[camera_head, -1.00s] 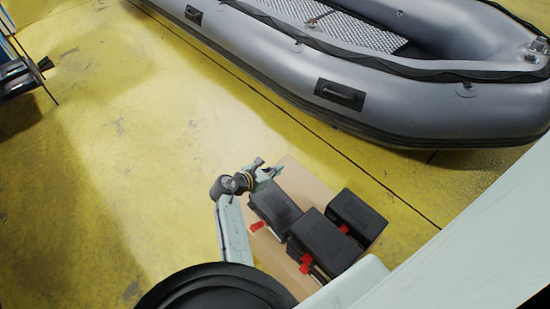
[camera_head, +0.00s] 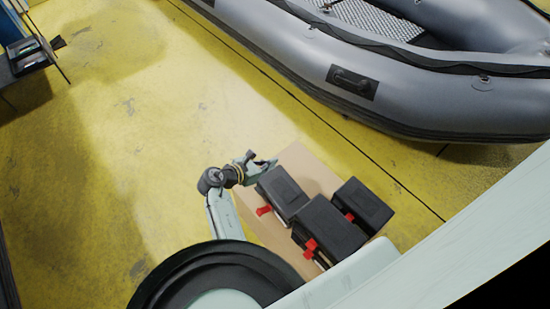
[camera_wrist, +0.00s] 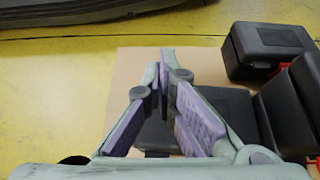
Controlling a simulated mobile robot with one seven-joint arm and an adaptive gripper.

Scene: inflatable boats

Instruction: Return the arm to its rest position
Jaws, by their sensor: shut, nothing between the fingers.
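Several black cases with red latches, one at the front (camera_head: 328,232) and one at the right (camera_head: 362,205), sit on the tan surface (camera_head: 300,160). A grey inflatable boat (camera_head: 420,95) lies beyond. A blue structure (camera_head: 25,50) stands far left. The yellow floor (camera_head: 130,130) between is clear.

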